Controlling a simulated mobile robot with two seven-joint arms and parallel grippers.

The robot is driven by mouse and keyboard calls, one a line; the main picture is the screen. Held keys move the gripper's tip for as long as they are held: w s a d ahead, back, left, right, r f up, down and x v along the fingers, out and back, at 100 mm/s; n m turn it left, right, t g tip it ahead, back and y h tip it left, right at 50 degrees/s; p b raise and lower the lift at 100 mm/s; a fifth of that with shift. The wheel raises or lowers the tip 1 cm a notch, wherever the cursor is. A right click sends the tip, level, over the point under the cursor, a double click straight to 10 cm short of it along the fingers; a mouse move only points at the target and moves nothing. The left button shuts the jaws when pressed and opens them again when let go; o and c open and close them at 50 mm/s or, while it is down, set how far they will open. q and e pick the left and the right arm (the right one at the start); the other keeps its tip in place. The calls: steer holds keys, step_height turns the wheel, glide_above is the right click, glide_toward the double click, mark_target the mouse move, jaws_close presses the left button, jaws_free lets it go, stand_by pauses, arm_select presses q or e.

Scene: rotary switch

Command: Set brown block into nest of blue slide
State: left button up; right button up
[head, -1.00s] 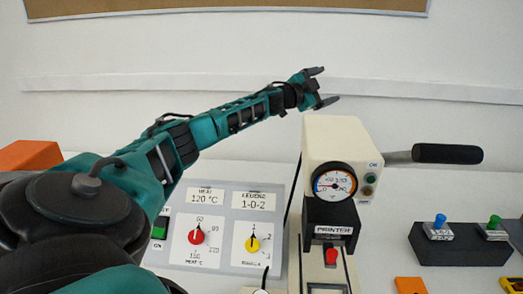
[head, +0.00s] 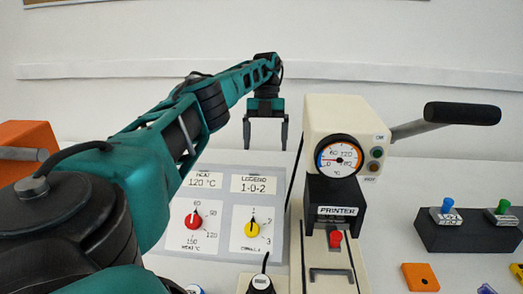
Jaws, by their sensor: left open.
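I see no brown block and no slide that is clearly blue. My left gripper (head: 265,144) is open and empty, with its fingers pointing down, near the top edge of the grey control panel (head: 282,215). The printer (head: 345,125) is a cream machine with a dial, a black front and a long lever. Below it is a cream base with a red knob (head: 335,239). Small blue pieces are cut off at the bottom edge, one at the lower right (head: 487,289); I cannot tell what they are. My right gripper is out of view.
A black rack (head: 465,236) at the right holds a blue-knobbed stamp (head: 447,210) and a green-knobbed stamp (head: 502,211). An orange piece (head: 420,277) lies in front of it. The printer's lever (head: 460,113) sticks out to the right. An orange box (head: 25,145) stands at the left.

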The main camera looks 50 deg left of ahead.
arm_select(q)
steer(key=x, duration=0.2)
steer(key=b+x, duration=0.1)
steer(key=x, duration=0.2)
steer(key=b+x, duration=0.1)
steer(key=x, duration=0.1)
steer(key=shift+s+f, duration=0.15)
steer(key=shift+s, duration=0.2)
steer(key=shift+s+b+x, duration=0.15)
steer(key=shift+b+x, duration=0.15)
steer(key=shift+x, duration=1.1)
steer(key=shift+s+b+x, duration=0.1)
steer(key=shift+b+x, duration=0.2)
steer(key=shift+x, duration=1.05)
steer(key=shift+d, duration=0.15)
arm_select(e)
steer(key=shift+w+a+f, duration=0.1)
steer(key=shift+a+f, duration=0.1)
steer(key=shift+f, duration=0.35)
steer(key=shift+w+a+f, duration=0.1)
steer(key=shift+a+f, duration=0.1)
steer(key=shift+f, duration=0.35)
arm_select(q)
steer(key=shift+c, duration=0.3)
steer(key=c, duration=1.2)
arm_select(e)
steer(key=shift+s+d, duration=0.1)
arm_select(q)
steer(key=shift+r, duration=0.3)
